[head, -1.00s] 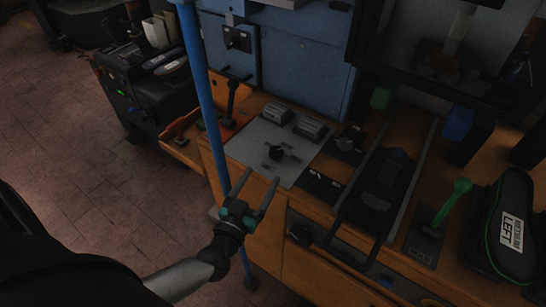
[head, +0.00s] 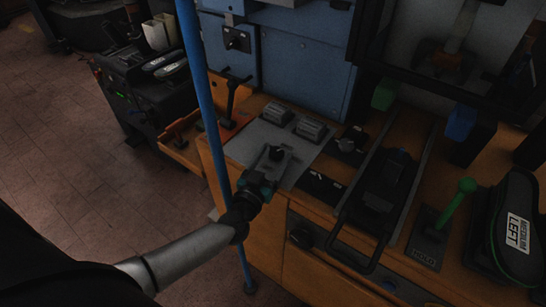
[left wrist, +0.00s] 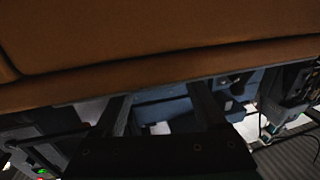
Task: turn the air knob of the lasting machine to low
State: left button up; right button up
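The lasting machine has a grey plate (head: 247,150) on its wooden bench, with a black knob (head: 277,153) near the plate's front. Any marks around this knob are too small or hidden to read, so its setting cannot be told. My left gripper (head: 272,162) is over the plate, its fingers reaching to either side of the knob. The fingers look apart, and contact with the knob cannot be told. In the left wrist view the two fingers (left wrist: 164,112) are also apart, with no knob visible between them. My right gripper is not in view.
Two grey blocks (head: 312,129) sit behind the knob; another dark knob (head: 350,142) is to the right. A black-handled lever (head: 231,95), a green lever (head: 456,205) and a black shoe form (head: 515,225) are around.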

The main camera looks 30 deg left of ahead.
pick_arm(q)
grip_shut()
dwell(0.3)
jog(key=shift+d+r+n+y+p, duration=0.15)
jog(key=shift+n+y+p, duration=0.45)
jog(key=shift+y+p, duration=0.4)
jog(key=n+y, duration=0.1)
jog(key=g+y+p, duration=0.1)
jog(key=shift+d+n+y, duration=0.25)
jog(key=shift+n+y, duration=0.05)
jog(key=shift+n, duration=0.1)
jog(key=shift+w+d+n+g+y+p, duration=0.1)
jog(key=shift+n+g+y+p, duration=0.25)
jog(key=shift+n+y, duration=0.35)
jog(key=shift+d+f+n+g+y, duration=0.1)
jog(key=shift+f+n+g+y, duration=0.1)
jog(key=shift+n+g+y, duration=0.8)
jog(key=shift+t+y, duration=0.25)
jog(key=shift+y, duration=0.35)
jog(key=shift+w, duration=0.1)
